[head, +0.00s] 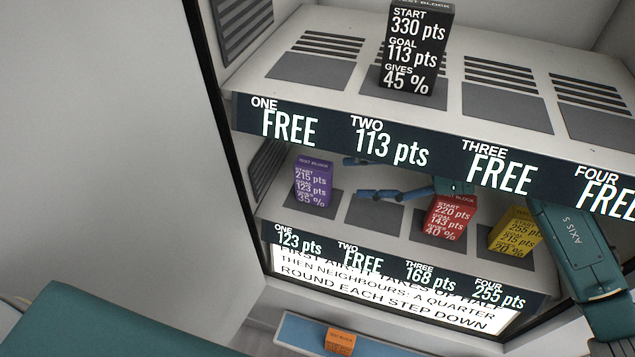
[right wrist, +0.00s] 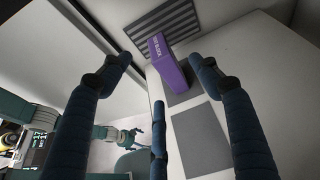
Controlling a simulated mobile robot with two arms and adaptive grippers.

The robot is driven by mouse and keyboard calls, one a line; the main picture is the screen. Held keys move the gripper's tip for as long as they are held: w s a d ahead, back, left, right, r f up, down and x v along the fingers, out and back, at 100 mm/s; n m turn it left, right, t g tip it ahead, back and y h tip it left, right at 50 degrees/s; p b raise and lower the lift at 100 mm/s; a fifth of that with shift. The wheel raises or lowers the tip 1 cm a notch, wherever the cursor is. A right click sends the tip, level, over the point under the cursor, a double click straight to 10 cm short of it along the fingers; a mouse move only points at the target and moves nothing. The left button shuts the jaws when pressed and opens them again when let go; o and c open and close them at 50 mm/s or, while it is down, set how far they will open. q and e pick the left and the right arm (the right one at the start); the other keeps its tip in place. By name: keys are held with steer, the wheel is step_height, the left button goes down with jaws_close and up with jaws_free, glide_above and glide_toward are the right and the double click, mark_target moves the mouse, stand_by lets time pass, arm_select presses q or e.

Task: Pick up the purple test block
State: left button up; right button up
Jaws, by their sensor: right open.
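The purple test block (head: 313,183) stands upright on pad one of the lower shelf, at its left end. It also shows in the right wrist view (right wrist: 172,60). My right gripper (head: 369,178) reaches over the lower shelf from the right, its fingers pointing left at the block. It is open and empty, with a visible gap between fingertips and block. In the right wrist view the block appears beyond the spread fingers, between the two upper fingertips. A dark, finger-like shape at the lower left there may be my left gripper; its state is unclear.
A red block (head: 449,217) and a yellow block (head: 514,229) stand right of the gripper. Pad two (head: 374,213) is empty. The upper shelf (head: 345,110) overhangs, with a black block (head: 415,50) on it. An orange block (head: 340,341) is on a blue-edged surface below.

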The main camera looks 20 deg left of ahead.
mark_target(312, 172)
steer(key=p+x, duration=0.2)
steer(key=x, duration=0.4)
steer(key=shift+f, duration=0.1)
steer(key=p+x, duration=0.1)
steer(key=x, duration=0.1)
steer(key=p+x, duration=0.1)
steer(key=x, duration=0.2)
steer(key=shift+s, duration=0.25)
steer(key=shift+a+f, duration=0.2)
steer(key=shift+a, duration=0.15)
steer(key=shift+d, duration=0.1)
steer(key=c, duration=0.5)
steer(key=shift+w+r, duration=0.1)
jaws_close()
steer(key=shift+r, duration=0.15)
